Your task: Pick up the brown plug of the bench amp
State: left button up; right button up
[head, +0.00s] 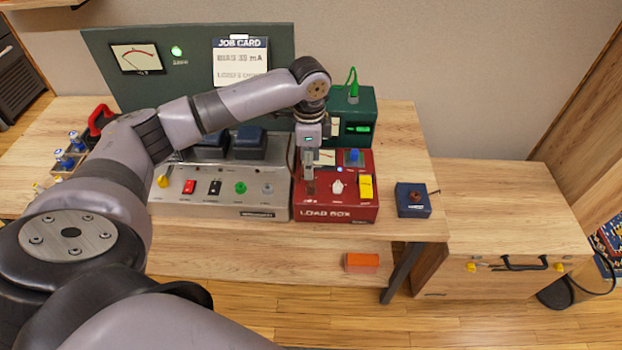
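The grey bench amp (220,197) stands on the wooden bench, with a yellow knob and several coloured controls on its front. The red load box (337,205) stands against its right side. A small brown piece (311,188), which looks like the brown plug, shows at the load box's left side. My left gripper (308,178) points down right over this piece; its fingertips are small and overlap it, so I cannot tell whether they grip it. A thin dark cable shows beside the gripper at the amp's right edge. My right gripper is not in view.
A small blue box (412,202) with a brownish knob sits right of the load box. A dark green box (352,118) with a green cable stands behind. A wooden cabinet (500,215) adjoins the bench. An orange box (362,262) lies lower down. My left arm crosses above the amp.

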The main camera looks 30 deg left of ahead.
aim_at(311, 183)
pick_arm(q)
jog(key=shift+f, duration=0.6)
jog(key=f, duration=0.1)
jog(key=f+p, duration=0.1)
jog(key=f, duration=0.2)
jog(key=shift+w+f+p, duration=0.15)
jog(key=shift+w+p, duration=0.1)
jog(key=shift+p, duration=0.05)
jog(key=shift+f, duration=0.45)
grip_shut()
